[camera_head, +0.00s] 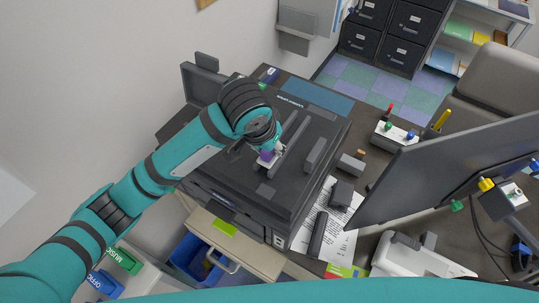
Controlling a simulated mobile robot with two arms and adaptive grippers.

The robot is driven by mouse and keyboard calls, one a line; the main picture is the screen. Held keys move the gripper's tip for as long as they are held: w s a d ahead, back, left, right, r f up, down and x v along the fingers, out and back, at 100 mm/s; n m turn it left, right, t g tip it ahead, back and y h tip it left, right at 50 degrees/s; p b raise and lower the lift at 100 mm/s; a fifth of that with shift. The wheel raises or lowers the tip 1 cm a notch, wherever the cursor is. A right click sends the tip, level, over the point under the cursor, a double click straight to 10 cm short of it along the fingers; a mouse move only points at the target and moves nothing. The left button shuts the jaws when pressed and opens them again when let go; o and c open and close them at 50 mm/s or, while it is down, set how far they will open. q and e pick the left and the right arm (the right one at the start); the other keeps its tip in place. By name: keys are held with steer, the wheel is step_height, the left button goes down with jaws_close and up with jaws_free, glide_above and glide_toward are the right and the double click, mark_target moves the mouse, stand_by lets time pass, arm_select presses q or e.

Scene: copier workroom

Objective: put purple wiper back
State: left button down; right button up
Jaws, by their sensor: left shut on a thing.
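The purple wiper (265,156) shows as a small purple patch at the tip of my left gripper (269,151), above the dark top of the copier (310,133). My left gripper is shut on the wiper. The gripper and wrist hide most of the wiper, and I cannot tell whether it touches the surface below. My right gripper is not in view.
Right of the copier, a printed sheet (338,243) and dark blocks (342,194) lie on the desk. A white holder (393,134) with coloured knobs stands farther back. A large monitor (440,170) blocks the right side. A blue bin (190,256) sits below left.

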arm_select(q)
steer(key=shift+f, duration=0.25)
steer(key=c, duration=1)
jaws_free()
steer(key=o, duration=0.3)
steer(key=shift+o, duration=0.2)
steer(key=v, duration=1.2)
steer(key=shift+f, duration=0.1)
